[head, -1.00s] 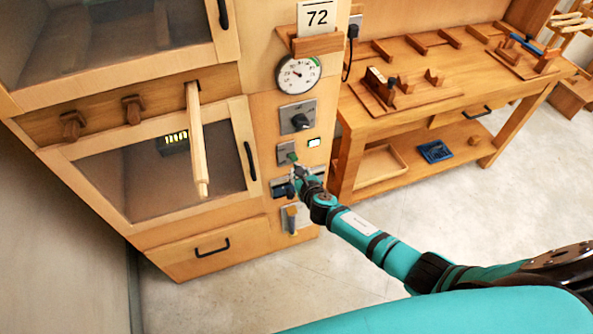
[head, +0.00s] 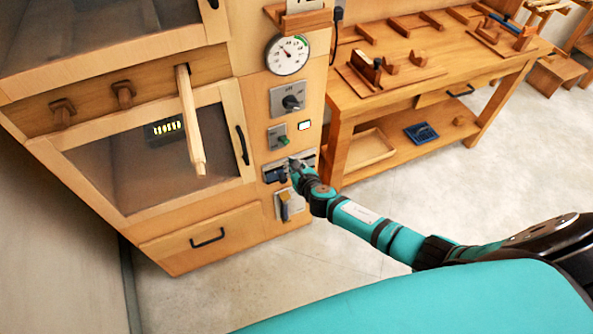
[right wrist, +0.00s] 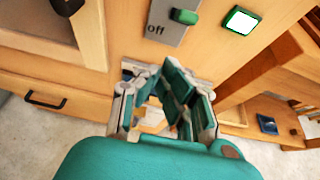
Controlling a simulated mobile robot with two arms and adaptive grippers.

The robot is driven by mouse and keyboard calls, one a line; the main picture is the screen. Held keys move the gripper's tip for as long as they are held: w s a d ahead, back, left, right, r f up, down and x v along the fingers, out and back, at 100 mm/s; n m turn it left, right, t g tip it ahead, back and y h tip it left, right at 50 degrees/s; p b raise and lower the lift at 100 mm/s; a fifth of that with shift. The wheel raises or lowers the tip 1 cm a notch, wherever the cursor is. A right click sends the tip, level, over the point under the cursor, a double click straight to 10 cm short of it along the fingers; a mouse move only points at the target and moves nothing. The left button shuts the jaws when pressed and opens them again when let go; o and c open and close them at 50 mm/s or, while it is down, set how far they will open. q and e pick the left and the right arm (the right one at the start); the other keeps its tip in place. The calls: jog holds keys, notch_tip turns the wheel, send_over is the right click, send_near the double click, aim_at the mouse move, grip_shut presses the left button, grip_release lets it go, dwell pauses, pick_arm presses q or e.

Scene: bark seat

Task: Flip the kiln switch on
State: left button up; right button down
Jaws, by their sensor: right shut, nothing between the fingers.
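The kiln switch is a grey plate (head: 275,131) with a green lever (head: 282,140) on the wooden kiln's front. In the right wrist view the lever (right wrist: 184,16) sits above the word "off" and sticks out to the right; its exact setting is hard to tell. A small lit white lamp with a green edge (right wrist: 241,21) is to its right. My right gripper (head: 292,163) is shut and empty, just below the switch and apart from the lever. The right wrist view shows its fingers (right wrist: 170,82) below the plate. My left gripper is out of view.
A dial gauge (head: 288,55) and a knob plate (head: 284,98) are above the switch. A grey bracket (head: 270,173) is behind my right gripper. A workbench (head: 400,95) stands to the right.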

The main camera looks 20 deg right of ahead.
jog(key=shift+s+r+p, duration=0.8)
jog(key=shift+s+r, duration=1.65)
jog(key=shift+r, duration=0.2)
jog(key=s+d+f+m+g+h, duration=0.1)
jog(key=s+d+f+m+g, duration=0.2)
jog(key=s+f+m, duration=0.65)
jog(key=s+d+f+m+g, duration=0.3)
jog(key=s+f+m, duration=0.3)
jog(key=f, duration=0.6)
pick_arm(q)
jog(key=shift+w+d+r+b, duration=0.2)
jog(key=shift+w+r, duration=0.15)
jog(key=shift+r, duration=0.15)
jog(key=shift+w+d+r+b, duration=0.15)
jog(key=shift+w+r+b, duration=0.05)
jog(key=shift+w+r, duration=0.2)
pick_arm(e)
jog(key=s+a+f+m+g, duration=0.1)
jog(key=s+f+m, duration=0.3)
jog(key=s, duration=0.6)
jog(key=s+a+f+m+g, duration=0.1)
jog(key=s+f+m+g, duration=0.2)
jog(key=s+f+m, duration=0.2)
jog(key=s+a+f+m+g, duration=0.1)
jog(key=s+f+m, duration=0.3)
jog(key=s+m, duration=0.5)
jog(key=s, duration=0.7)
jog(key=shift+s+a+f+g+y, duration=0.2)
jog(key=shift+g+y, duration=0.1)
jog(key=shift+g, duration=0.1)
